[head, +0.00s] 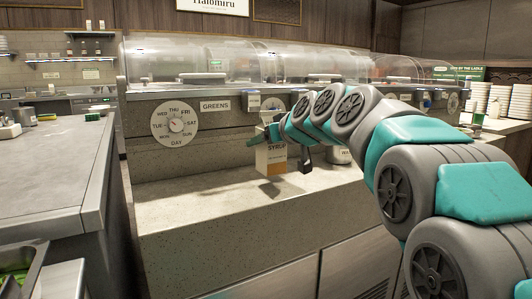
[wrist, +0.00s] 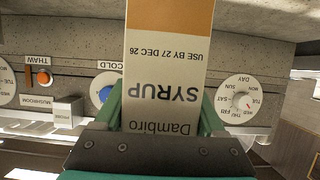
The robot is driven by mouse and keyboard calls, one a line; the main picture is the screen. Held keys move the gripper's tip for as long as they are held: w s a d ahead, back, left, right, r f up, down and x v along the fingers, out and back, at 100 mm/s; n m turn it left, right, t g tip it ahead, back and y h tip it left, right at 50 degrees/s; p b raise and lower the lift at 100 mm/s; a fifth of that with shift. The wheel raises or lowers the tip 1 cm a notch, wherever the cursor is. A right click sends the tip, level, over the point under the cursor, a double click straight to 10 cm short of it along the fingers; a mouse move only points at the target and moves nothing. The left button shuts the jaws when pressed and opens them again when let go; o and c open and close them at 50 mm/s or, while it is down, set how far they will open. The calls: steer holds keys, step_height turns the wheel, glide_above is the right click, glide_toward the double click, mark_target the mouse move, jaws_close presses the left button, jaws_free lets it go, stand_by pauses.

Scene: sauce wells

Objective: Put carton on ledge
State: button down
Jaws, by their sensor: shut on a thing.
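The carton (head: 270,160) is a pale box with an orange band low down and the word SYRUP. In the head view it is upright over the stone ledge (head: 190,208), with a shadow on the ledge below it. I cannot tell surely whether its base touches. My gripper (wrist: 165,112) is shut on the carton (wrist: 165,65), one green finger on each side, in the wrist view, where the carton's print is upside down. In the head view my gripper (head: 278,132) is small and partly hidden by my arm.
Behind the ledge stands a counter front with a GREENS label (head: 215,106) and a day dial (head: 175,124). Clear covers (head: 215,62) top it. A pale container (head: 340,155) stands right of the carton. The ledge's left part is clear.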

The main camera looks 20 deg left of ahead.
mark_target(278, 149)
steer(key=shift+w+d+f, duration=0.1)
steer(key=shift+f, duration=1.4)
steer(key=shift+f+b, duration=0.25)
steer(key=shift+b, duration=0.1)
jaws_free()
steer(key=shift+r, duration=0.1)
steer(key=shift+r+p, duration=0.2)
steer(key=shift+p, duration=0.2)
steer(key=shift+s+d, duration=0.25)
steer(key=b+v, duration=0.1)
steer(key=v, duration=1)
steer(key=shift+d+r, duration=0.15)
